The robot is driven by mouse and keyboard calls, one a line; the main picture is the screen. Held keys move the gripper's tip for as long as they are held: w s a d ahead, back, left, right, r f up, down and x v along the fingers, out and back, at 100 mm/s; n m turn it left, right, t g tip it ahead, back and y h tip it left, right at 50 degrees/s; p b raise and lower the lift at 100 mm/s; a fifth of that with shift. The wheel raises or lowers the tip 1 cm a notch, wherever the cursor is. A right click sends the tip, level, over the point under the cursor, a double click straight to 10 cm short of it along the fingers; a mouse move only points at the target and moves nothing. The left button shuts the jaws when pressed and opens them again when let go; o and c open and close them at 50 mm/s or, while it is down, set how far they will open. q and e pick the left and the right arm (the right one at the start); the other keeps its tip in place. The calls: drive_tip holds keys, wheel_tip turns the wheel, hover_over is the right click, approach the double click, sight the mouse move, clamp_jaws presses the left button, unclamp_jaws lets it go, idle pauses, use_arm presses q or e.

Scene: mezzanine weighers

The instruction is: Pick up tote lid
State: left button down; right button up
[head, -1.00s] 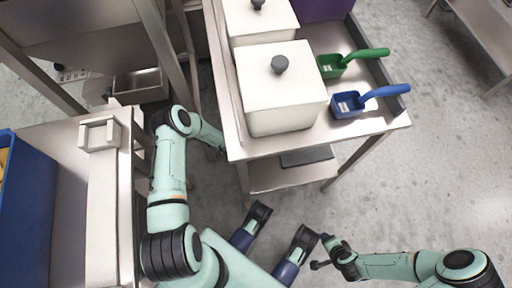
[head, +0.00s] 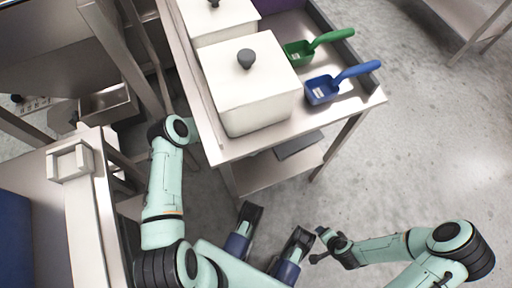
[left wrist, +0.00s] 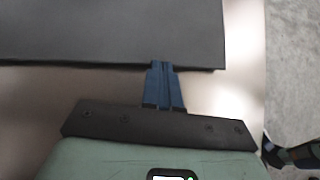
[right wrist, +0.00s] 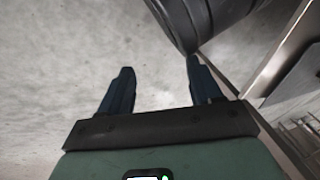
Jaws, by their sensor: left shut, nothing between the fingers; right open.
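A flat dark grey panel, which looks like the tote lid (head: 300,146), lies on the lower shelf of the steel cart, partly hidden under the cart's top. In the left wrist view the dark lid (left wrist: 110,30) fills the upper left above a pale shelf. My left gripper (left wrist: 162,66) is shut and empty, its fingertips overlapping the lid's near edge; I cannot tell whether they touch. In the head view it is hidden beneath the cart top. My right gripper (head: 318,246) is open and empty over the floor; its spread fingers show in the right wrist view (right wrist: 160,75).
The cart top (head: 225,152) carries white lidded boxes (head: 255,95), a green scoop (head: 300,52) and a blue scoop (head: 322,90). A steel bench (head: 35,165) with a blue bin (head: 15,240) stands at left.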

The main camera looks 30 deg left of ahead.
use_arm(q)
drive_tip(key=shift+w+d, duration=0.8)
drive_tip(key=shift+w, duration=0.15)
use_arm(e)
drive_tip(key=shift+s+d+f+g, duration=0.1)
drive_tip(key=shift+s+f+g, duration=0.2)
drive_tip(key=shift+s+f, duration=0.5)
drive_tip(key=shift+r, duration=0.1)
use_arm(q)
drive_tip(key=p+v, duration=0.2)
drive_tip(key=v, duration=0.2)
drive_tip(key=shift+r, duration=0.25)
use_arm(e)
wheel_tip(320, 180, up, 4)
drive_tip(key=w+t, duration=0.1)
drive_tip(key=w, duration=0.2)
drive_tip(key=s+a+r+g+y+p, duration=0.1)
drive_tip(key=s+a+r+p, duration=0.2)
drive_tip(key=s, duration=0.3)
drive_tip(key=shift+s+a+r+n+g, duration=0.15)
drive_tip(key=shift+a+r+n+g, duration=0.15)
drive_tip(key=shift+a+g, duration=0.1)
drive_tip(key=shift+s, duration=0.15)
drive_tip(key=shift+c, duration=0.6)
drive_tip(key=shift+s+r+p, duration=0.1)
drive_tip(key=shift+p, duration=0.2)
drive_tip(key=shift+c, duration=1.4)
use_arm(q)
drive_tip(key=v, duration=0.9)
drive_tip(key=shift+s, duration=0.2)
